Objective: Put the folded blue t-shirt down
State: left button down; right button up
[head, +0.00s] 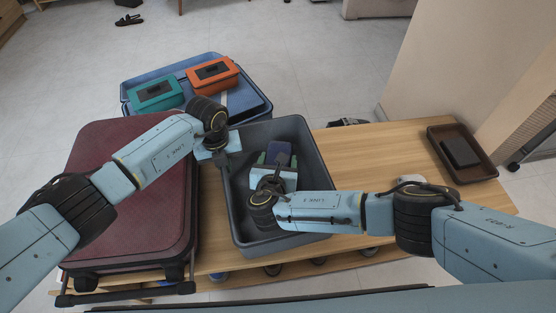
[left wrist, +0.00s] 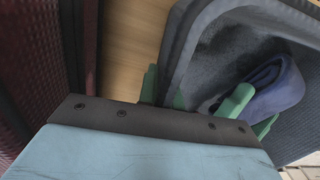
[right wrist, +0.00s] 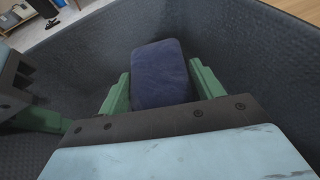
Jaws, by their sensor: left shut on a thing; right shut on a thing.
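The folded blue t-shirt (head: 279,150) is a compact dark blue bundle inside the grey bin (head: 313,150). My right gripper (head: 277,160) reaches down into the bin. In the right wrist view its green fingers stand on both sides of the t-shirt (right wrist: 160,75), shut on it. I cannot tell whether the t-shirt touches the bin's floor. My left gripper (head: 227,160) is at the bin's left wall. In the left wrist view its green fingers (left wrist: 194,94) straddle that wall, one outside and one inside near the t-shirt (left wrist: 278,92); its fingertips are partly hidden.
A maroon suitcase (head: 130,210) lies left of the bin. A blue crate (head: 255,108) with a teal box (head: 156,93) and an orange box (head: 212,75) stands behind. A brown tray (head: 485,170) is at the right. The wooden table (head: 375,150) is mostly clear between bin and tray.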

jog(key=shift+f, duration=0.6)
jog(key=o, duration=1.1)
jog(key=shift+s+f, duration=0.15)
jog(key=shift+c, duration=0.2)
jog(key=shift+r, duration=0.4)
jog(key=shift+s+r, duration=0.25)
jog(key=shift+r, duration=0.05)
jog(key=v, duration=1.1)
jog(key=shift+s+r, duration=0.1)
jog(key=shift+r, duration=0.2)
